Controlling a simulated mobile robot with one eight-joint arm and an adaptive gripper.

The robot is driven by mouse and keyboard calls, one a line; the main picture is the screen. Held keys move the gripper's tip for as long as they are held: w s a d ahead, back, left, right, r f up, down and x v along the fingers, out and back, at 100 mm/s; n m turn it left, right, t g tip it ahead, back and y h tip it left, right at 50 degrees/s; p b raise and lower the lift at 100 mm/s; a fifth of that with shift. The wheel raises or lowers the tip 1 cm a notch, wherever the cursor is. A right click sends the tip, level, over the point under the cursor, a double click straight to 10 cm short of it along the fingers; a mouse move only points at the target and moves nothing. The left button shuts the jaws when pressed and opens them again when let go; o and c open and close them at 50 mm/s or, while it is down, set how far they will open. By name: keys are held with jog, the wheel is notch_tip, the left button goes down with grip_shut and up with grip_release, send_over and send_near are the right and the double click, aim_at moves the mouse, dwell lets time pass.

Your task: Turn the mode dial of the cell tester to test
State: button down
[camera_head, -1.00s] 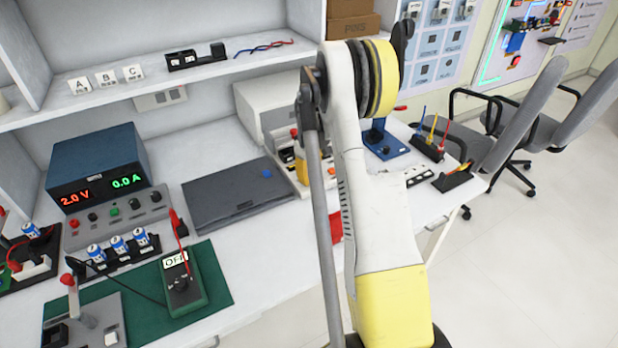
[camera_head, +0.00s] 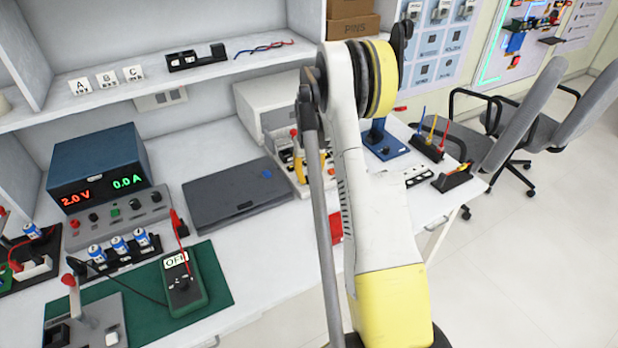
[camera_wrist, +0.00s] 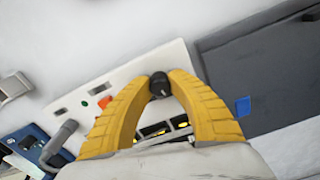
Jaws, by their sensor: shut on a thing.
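The cell tester is a pale panel (camera_wrist: 125,75) in the wrist view, with a green button, an orange part and slots showing yellow. Its mode dial is a small black knob (camera_wrist: 159,82) with a light pointer mark. My gripper (camera_wrist: 160,84) has its yellow fingers shut on this dial, one on either side. No dial labels can be read, so I cannot tell the setting. In the head view the tester (camera_head: 301,188) stands on the bench behind my arm, which hides much of it. A little of my yellow gripper shows there.
A dark grey flat case (camera_head: 240,193) lies just left of the tester. A blue stand (camera_head: 385,142) is to its right. A power supply (camera_head: 98,168), a green meter (camera_head: 184,285) and cells are at the left. A shelf (camera_head: 170,75) runs above the bench.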

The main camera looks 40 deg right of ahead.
aim_at(309, 176)
jog(key=shift+m, duration=1.1)
jog(key=c, duration=1.2)
grip_release()
jog(key=shift+r, duration=0.15)
notch_tip(309, 176, up, 12)
